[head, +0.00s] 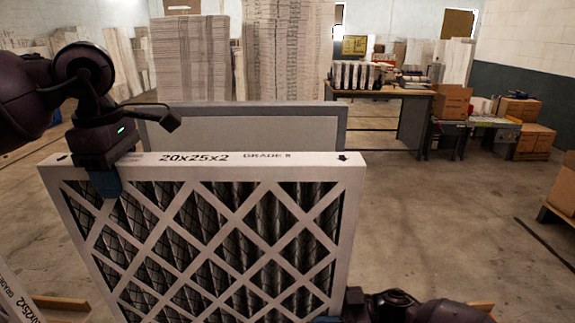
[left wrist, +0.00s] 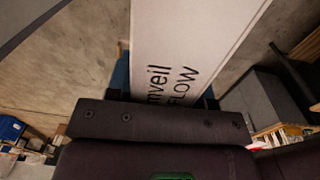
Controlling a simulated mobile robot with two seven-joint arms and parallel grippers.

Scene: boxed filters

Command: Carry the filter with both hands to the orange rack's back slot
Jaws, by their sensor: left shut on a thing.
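The filter (head: 215,235) is a white-framed panel with a diamond grid over dark pleats, marked 20x25x2. It stands upright, filling the lower left of the head view. My left gripper (head: 107,182) is shut on its top edge near the left corner. In the left wrist view the filter's white edge (left wrist: 185,50), with printed words, runs between the blue fingers. My right gripper (head: 328,319) is at the filter's lower right edge, mostly cut off by the frame; its grip is hidden. I cannot make out the orange rack for certain.
A grey-framed panel (head: 240,132) stands right behind the filter. Another white filter edge (head: 15,298) shows at the bottom left. Tall filter stacks (head: 190,60), a workbench (head: 385,93) and cardboard boxes (head: 452,101) stand farther back. The floor right of the filter (head: 430,220) is clear.

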